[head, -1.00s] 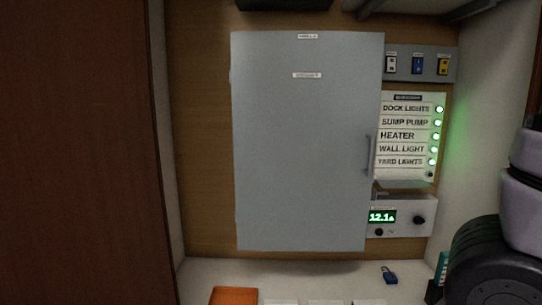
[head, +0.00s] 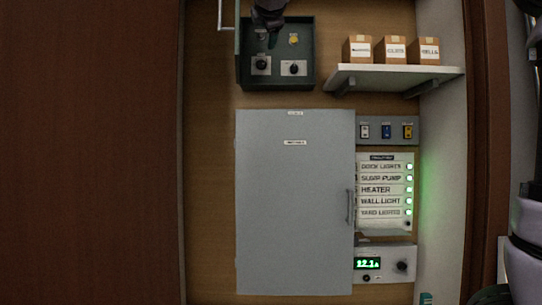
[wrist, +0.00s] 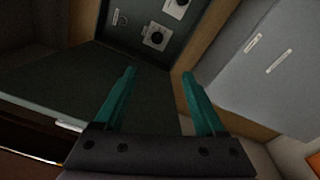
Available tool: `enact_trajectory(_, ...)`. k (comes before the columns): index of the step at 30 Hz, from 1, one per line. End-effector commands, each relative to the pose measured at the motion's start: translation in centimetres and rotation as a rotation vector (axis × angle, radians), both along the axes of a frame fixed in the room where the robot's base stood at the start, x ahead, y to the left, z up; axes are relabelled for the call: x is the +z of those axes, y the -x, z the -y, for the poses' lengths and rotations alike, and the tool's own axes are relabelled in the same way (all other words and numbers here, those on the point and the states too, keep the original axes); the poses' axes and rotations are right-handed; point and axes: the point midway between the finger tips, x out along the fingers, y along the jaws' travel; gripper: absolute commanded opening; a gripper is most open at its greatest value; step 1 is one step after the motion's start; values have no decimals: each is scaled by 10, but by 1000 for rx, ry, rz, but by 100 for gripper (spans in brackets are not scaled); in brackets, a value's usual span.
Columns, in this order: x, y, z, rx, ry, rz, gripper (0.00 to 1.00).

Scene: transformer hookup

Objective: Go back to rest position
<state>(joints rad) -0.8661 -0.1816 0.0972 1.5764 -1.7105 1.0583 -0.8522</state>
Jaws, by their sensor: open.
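My gripper (wrist: 158,78) shows in the wrist view with its two teal fingers spread apart and nothing between them. In the head view my gripper (head: 272,40) is at the top, in front of a dark green control box (head: 305,82). The box also shows at the top of the wrist view (wrist: 178,30), with dark knobs on pale plates. Its door (wrist: 60,90) stands open to the left and has a pale handle. The gap between the fingertips and the box is hard to judge.
A closed grey cabinet (head: 295,210) is below the box. Right of it are small switches (head: 387,131), a labelled panel (head: 384,190) with several green lights, and a meter (head: 384,264). A shelf (head: 395,75) holds 3 cardboard boxes. A brown panel (head: 90,150) fills the left.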

Motion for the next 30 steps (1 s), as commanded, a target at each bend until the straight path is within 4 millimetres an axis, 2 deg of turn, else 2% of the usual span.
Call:
enact_trajectory(11, -49, -11, 50, -72, -153, -150, 72)
enact_trajectory(17, -98, -12, 96, -153, -321, -286, 72)
enact_trajectory(20, -131, -6, 127, -220, -449, -372, 72)
enact_trajectory(23, -176, 7, 165, -319, -636, -477, 72)
enact_trajectory(27, -258, 47, 222, -533, -1038, -633, 72)
enact_trajectory(30, -314, 86, 249, -706, -1384, -709, 72)
